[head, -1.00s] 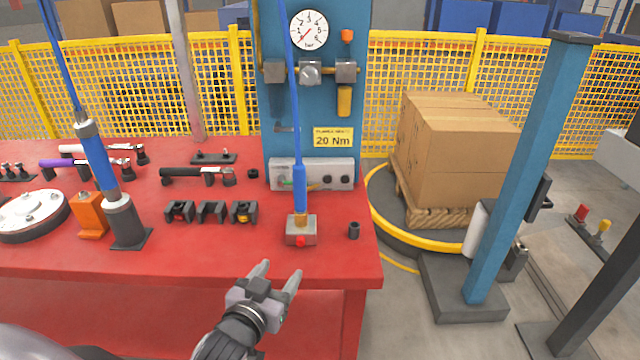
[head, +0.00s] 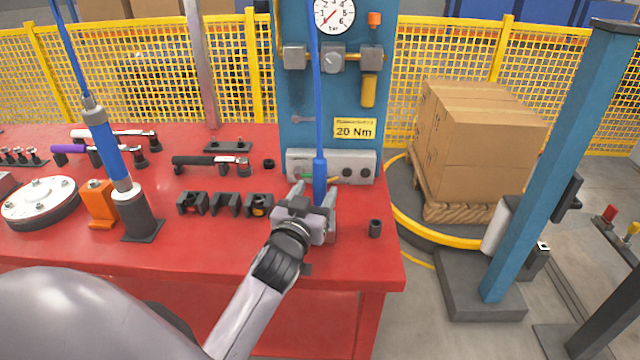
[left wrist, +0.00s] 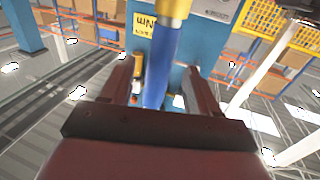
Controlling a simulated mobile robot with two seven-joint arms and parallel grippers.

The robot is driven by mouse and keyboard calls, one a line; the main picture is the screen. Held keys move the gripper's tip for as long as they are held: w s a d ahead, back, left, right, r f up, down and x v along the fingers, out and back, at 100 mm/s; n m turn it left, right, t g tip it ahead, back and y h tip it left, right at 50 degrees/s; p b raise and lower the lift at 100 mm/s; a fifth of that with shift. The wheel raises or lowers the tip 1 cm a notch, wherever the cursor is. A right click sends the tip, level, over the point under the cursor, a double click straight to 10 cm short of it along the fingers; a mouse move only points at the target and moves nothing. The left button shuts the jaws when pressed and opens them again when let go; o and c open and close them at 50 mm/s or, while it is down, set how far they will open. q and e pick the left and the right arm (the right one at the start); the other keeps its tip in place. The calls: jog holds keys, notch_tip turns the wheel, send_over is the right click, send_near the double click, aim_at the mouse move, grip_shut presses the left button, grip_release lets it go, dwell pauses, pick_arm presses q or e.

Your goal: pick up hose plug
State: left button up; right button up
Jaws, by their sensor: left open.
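The hose plug (head: 320,180) is a blue sleeve on the end of a blue hose that hangs down from above, at the front right of the red bench. It stands upright. My left gripper (head: 314,192) is open, with its fingers on either side of the plug in the picture. In the left wrist view, the blue sleeve (left wrist: 162,65) with a brass end (left wrist: 173,8) shows between the two open fingers. I cannot tell whether a finger touches it. My gripper hides the plug's lower end and its holder. My right gripper is not in view.
The blue panel (head: 333,105) with a gauge and a grey valve box (head: 358,167) stands just behind. Another blue tool (head: 108,150) stands farther left.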

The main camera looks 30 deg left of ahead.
pick_arm(q)
jog(key=shift+x, duration=1.5)
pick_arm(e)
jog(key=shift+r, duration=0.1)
pick_arm(q)
jog(key=shift+d, duration=0.1)
grip_shut()
